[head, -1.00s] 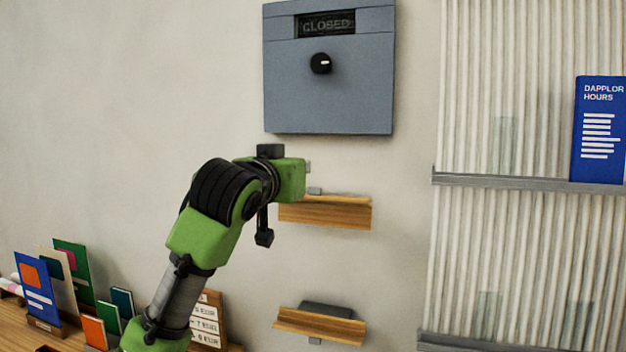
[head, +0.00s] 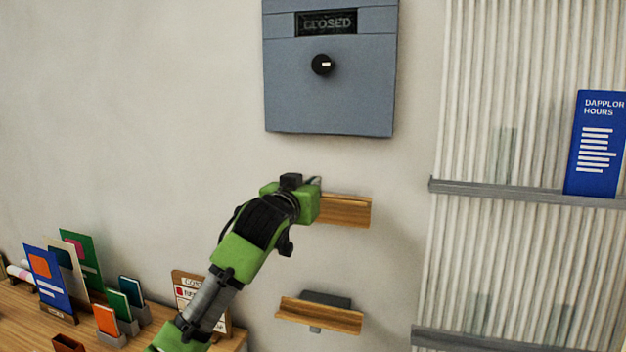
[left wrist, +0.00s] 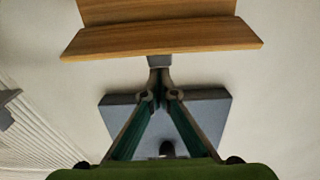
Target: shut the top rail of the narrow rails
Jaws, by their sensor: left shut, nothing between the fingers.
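The top narrow rail (head: 345,212) is a wooden ledge on the wall below the grey box; my left gripper (head: 306,200) covers its left end. In the left wrist view the rail (left wrist: 165,38) spans the top of the picture, with a small grey tab (left wrist: 159,60) at the middle of its edge. My left gripper (left wrist: 159,78) is shut and empty, its fingertips at or very close to this tab; I cannot tell whether they touch. The lower narrow rail (head: 320,316) has a grey piece behind it. My right gripper is not in view.
A grey box (head: 330,95) reading CLOSED, with a black knob (head: 322,65), hangs above the rail. Books and cards stand on a wooden table (head: 110,325) at lower left.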

